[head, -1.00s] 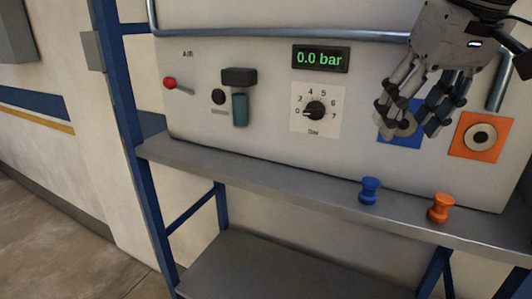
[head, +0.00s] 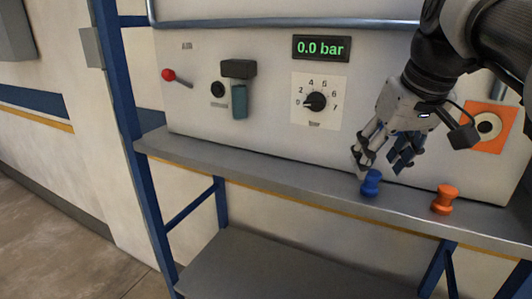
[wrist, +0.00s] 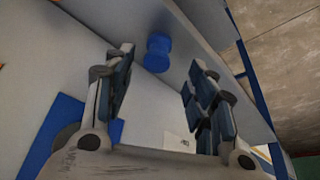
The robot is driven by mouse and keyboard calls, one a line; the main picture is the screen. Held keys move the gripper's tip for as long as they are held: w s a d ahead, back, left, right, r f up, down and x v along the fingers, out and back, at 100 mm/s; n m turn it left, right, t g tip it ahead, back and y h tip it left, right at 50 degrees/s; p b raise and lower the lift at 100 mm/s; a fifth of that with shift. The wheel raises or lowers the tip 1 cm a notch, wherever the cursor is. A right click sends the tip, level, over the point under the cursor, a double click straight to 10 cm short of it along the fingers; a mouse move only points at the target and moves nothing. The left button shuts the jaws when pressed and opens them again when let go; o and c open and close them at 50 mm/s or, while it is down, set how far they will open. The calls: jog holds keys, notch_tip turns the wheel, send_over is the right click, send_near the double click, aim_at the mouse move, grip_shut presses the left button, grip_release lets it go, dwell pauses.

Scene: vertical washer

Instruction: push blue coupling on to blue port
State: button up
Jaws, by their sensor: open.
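The blue coupling (head: 371,183) stands upright on the grey shelf, near its back. It also shows in the wrist view (wrist: 158,53), beyond and between the spread fingers. My gripper (head: 378,163) is open and empty, with its fingertips just above and around the top of the coupling in the head view; I cannot tell whether they touch it. The blue port's square plate shows in the wrist view (wrist: 62,137), lower left and partly behind a finger. In the head view my gripper and arm hide the port.
An orange coupling (head: 445,199) stands on the shelf (head: 270,174) to the right. An orange port (head: 487,125) is on the panel (head: 200,120). The panel also has a red lever (head: 169,75), a dial (head: 316,102) and a display (head: 321,48) reading 0.0 bar. The shelf's left part is clear.

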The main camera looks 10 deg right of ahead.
aim_at(374, 173)
jog(key=shift+f, duration=0.1)
jog(key=x, duration=0.5)
jog(key=shift+w+d, duration=0.1)
jog(key=shift+d, duration=0.15)
jog(key=shift+c, duration=0.5)
jog(key=c, duration=0.9)
